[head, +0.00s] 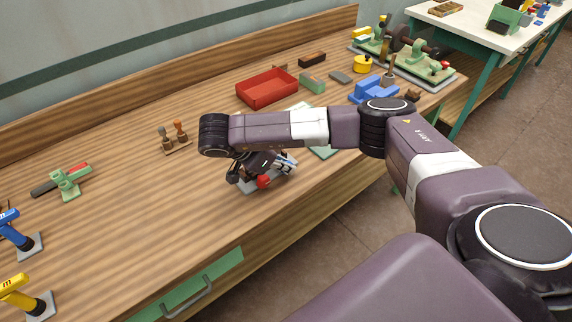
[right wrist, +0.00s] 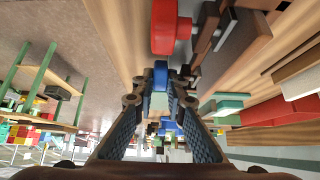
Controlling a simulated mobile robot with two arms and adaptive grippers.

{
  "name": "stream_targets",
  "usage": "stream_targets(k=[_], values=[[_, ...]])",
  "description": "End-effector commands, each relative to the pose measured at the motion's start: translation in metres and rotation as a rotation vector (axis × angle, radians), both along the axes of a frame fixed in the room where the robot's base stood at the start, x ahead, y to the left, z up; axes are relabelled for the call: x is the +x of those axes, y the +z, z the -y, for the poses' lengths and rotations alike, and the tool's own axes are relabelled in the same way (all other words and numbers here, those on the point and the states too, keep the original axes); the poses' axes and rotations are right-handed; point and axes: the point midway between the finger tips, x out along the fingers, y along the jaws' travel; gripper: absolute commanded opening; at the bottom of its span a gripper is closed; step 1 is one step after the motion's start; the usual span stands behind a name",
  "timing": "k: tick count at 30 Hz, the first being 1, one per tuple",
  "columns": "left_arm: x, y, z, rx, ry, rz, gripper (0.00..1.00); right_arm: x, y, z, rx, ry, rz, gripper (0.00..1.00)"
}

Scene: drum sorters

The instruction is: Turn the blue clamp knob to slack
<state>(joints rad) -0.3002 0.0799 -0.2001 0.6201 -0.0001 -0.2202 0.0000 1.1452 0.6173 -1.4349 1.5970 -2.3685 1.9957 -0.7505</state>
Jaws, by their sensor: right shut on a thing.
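The blue clamp knob (right wrist: 160,72) shows in the right wrist view between the fingertips of my right gripper (right wrist: 160,88), which is shut on it. In the head view my right gripper (head: 284,163) is low over the front part of the bench, pointing right. I cannot make out the blue knob there, behind the gripper and arm. A red knob (head: 263,182) sits beside the gripper on the near side; it is large in the right wrist view (right wrist: 170,30). A grey base plate (head: 246,187) shows partly under the gripper. My left gripper is not in view.
A red tray (head: 267,98) stands behind my arm. A rack with two stamps (head: 176,146), a green clamp block (head: 66,184) and blue and yellow devices are to the left. A blue block (head: 374,90) and green-based machine (head: 425,66) are at the right. The bench's front left middle is clear.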

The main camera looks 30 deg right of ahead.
Motion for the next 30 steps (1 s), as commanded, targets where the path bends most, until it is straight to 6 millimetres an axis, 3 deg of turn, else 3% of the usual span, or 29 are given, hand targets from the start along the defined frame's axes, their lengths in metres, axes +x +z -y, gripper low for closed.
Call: stream_targets(k=[13, 30], values=[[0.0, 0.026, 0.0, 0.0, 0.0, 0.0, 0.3, 0.003, 0.003, -0.005, -0.282, 0.002, 0.032, 0.0], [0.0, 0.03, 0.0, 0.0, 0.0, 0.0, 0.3, 0.004, 0.0, -0.006, -0.346, 0.0, 0.04, 0.0]])
